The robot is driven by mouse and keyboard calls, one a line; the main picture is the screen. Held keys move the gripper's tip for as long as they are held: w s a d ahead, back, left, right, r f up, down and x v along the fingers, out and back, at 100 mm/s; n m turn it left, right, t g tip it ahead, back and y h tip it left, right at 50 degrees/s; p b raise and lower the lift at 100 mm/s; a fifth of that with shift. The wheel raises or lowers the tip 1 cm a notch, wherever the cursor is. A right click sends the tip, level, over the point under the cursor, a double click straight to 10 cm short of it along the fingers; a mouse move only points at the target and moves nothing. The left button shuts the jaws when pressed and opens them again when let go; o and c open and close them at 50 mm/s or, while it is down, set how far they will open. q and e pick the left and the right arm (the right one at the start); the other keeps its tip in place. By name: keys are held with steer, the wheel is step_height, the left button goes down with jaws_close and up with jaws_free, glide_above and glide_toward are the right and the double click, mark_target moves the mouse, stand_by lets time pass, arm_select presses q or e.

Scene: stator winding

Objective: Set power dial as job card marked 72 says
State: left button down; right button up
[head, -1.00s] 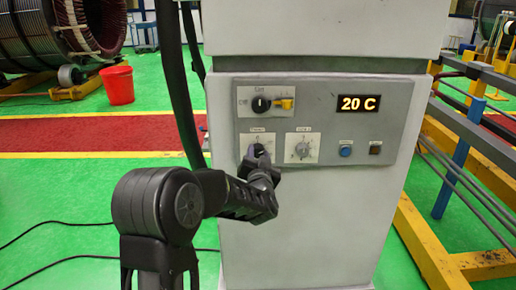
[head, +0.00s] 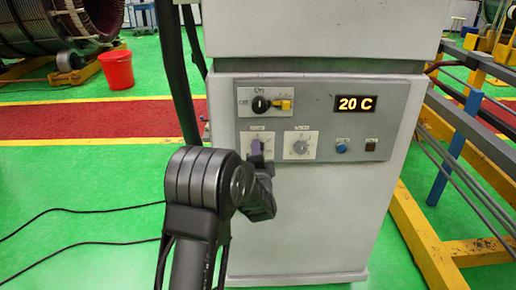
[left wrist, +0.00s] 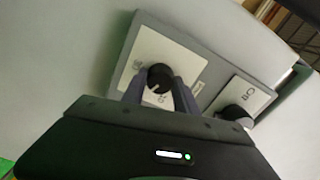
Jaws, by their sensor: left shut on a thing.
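The power dial is the left of two dials on the grey panel of the white cabinet. In the left wrist view its black knob (left wrist: 160,77) stands on a white plate (left wrist: 135,65) with a scale. My left gripper (head: 257,150) is at this dial in the head view. In the left wrist view, its fingers are shut on the knob, one on each side. The fingers hide most of the dial in the head view, and its setting is not readable. No job card marked 72 is in view. My right gripper is not in view.
The second dial (head: 300,147) is just to the right. A black on/off switch (head: 262,104) with a yellow tab is above. The display (head: 356,104) reads 20 C. A blue button (head: 341,147) and a dark button (head: 371,145) are at right. A red bucket (head: 117,70) stands behind left.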

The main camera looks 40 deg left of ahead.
arm_select(q)
steer(key=shift+m, duration=0.5)
steer(key=c, duration=0.9)
jaws_free()
steer(key=shift+c, duration=0.2)
steer(key=shift+d, duration=0.1)
steer(key=v, duration=0.7)
steer(key=shift+s+d, duration=0.2)
steer(key=shift+s, duration=0.1)
